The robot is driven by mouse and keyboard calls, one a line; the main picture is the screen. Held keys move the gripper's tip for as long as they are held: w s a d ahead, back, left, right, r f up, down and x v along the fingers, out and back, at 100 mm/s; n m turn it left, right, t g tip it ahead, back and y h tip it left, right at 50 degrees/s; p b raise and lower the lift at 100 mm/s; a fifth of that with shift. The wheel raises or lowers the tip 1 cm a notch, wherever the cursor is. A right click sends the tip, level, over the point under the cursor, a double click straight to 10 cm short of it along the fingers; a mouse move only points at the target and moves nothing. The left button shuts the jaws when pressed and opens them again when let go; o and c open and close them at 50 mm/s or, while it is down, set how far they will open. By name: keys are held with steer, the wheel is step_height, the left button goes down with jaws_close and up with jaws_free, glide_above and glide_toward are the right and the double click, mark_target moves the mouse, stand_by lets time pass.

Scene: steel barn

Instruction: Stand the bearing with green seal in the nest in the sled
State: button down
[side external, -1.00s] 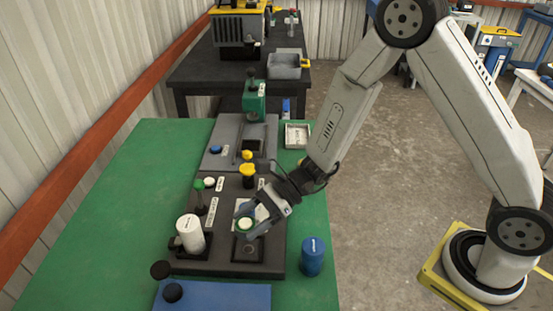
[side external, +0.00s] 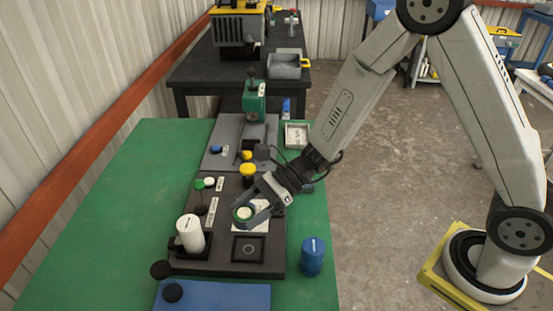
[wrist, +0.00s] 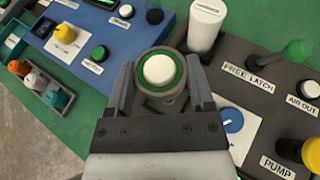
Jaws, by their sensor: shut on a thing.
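The bearing with green seal (side external: 244,212) is a short ring with a green face and a white centre. My gripper (wrist: 161,78) is shut on it, one finger on each side, and the green face shows toward the wrist camera. In the side view my gripper (side external: 246,216) holds the bearing above the dark fixture plate. The nest (side external: 247,250) is a dark square with a round ring mark, nearer the front of the plate than the bearing, and looks empty. In the wrist view the bearing and fingers cover much of what lies beneath, and I cannot make out the sled's edges.
A white cylinder (side external: 190,233) stands left of the nest. A green-topped lever (side external: 199,186) and a yellow knob (side external: 247,170) stand farther back. A blue cylinder (side external: 312,257) stands on the green table at right. A blue panel (side external: 215,297) lies in front.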

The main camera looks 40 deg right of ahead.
steer(key=w+d+r+m+t+h, duration=0.35)
steer(key=w+d+m, duration=0.2)
steer(key=d, duration=0.55)
steer(key=w+d+r+m+t+h, duration=0.2)
steer(key=w+d+m+t, duration=0.4)
steer(key=d, duration=0.5)
steer(key=w+f, duration=0.3)
steer(key=w, duration=0.1)
steer(key=w+f+n, duration=0.1)
steer(key=w+f, duration=0.1)
steer(key=w, duration=0.3)
steer(key=w+f+n+g, duration=0.1)
steer(key=w+f, duration=0.2)
steer(key=w, duration=0.1)
steer(key=shift+w+d+f+n, duration=0.25)
steer(key=shift+w+f, duration=0.05)
steer(key=shift+f, duration=0.05)
steer(key=shift+w+f, duration=0.5)
steer(key=shift+f, duration=0.1)
steer(key=shift+w+f, duration=0.2)
steer(key=shift+f, duration=1.55)
